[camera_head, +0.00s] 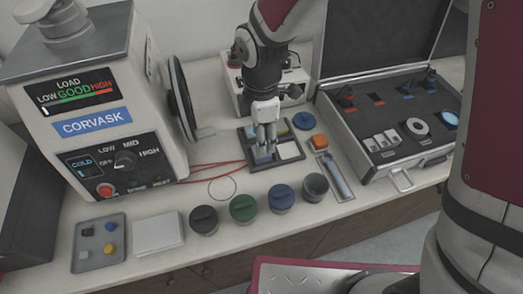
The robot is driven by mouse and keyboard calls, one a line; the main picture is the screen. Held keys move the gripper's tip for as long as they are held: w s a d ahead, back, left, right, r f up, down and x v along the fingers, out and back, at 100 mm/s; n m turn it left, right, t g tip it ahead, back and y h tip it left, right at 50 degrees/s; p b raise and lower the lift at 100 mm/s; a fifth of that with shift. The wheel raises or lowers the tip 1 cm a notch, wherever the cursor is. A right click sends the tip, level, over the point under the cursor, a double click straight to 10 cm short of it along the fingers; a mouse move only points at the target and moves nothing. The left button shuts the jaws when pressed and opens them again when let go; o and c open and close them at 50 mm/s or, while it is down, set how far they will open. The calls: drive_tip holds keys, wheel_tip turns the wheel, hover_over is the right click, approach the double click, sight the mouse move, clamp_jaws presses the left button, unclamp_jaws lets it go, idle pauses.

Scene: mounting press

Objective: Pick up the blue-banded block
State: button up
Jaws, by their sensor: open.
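My gripper (265,143) points down over a dark tray (275,166) in the middle of the bench. Its fingers are around or just above a small block with blue on it (262,156), probably the blue-banded block. The fingers hide part of this block, and I cannot tell whether they touch it. A pale, whitish block (289,151) sits in the tray to the right.
The grey CORVASK press (95,110) stands left. Several dark, green and blue lidded jars (243,208) line the front. An orange block (319,141) and a blue disc (304,121) lie right of the tray. An open case (395,130) fills the right.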

wheel_tip(320, 180, down, 5)
drive_tip(key=shift+f, duration=0.1)
idle(0.3)
clamp_jaws()
